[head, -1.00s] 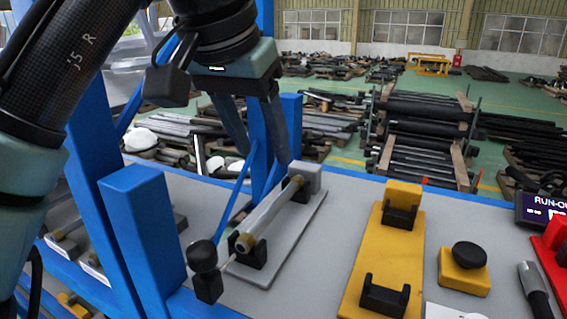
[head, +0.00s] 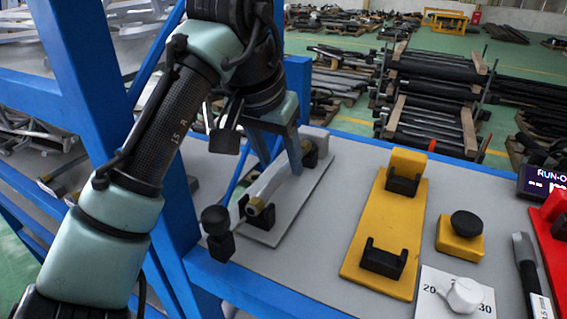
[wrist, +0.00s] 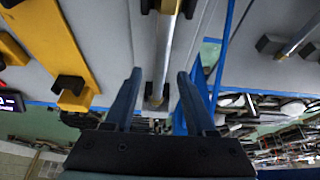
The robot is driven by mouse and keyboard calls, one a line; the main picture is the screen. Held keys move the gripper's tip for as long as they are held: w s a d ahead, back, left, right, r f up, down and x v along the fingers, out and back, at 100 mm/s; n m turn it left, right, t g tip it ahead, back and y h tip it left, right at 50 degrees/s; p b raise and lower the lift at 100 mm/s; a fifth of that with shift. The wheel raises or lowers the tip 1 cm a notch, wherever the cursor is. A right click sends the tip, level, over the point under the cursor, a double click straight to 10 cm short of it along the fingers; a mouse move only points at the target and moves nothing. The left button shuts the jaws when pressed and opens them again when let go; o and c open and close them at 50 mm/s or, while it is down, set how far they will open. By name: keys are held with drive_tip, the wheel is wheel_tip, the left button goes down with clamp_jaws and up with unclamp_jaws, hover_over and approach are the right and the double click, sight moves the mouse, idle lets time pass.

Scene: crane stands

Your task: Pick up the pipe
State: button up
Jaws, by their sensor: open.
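The pipe (head: 266,187) is a thin grey metal tube with brass-coloured ends. It lies on black cradles on a grey stand plate (head: 318,182), on the grey table top. My gripper (head: 283,172) is over the pipe with its fingers pointing down, open and empty. Its fingers hide part of the pipe in the head view. In the wrist view the pipe (wrist: 163,45) runs lengthwise through the middle, in line with the gap between the spread fingertips (wrist: 159,74). I cannot tell whether the fingertips reach down beside it.
A yellow stand (head: 380,235) with two empty black cradles is to the right. Beyond it are a yellow block with a black knob (head: 467,225), a white dial (head: 463,295) and a red device (head: 553,220). A black camera-like post (head: 217,235) stands near the pipe's near end. Blue frame posts (head: 85,100) rise at left.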

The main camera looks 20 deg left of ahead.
drive_tip(key=shift+x, duration=1)
clamp_jaws()
idle(0.7)
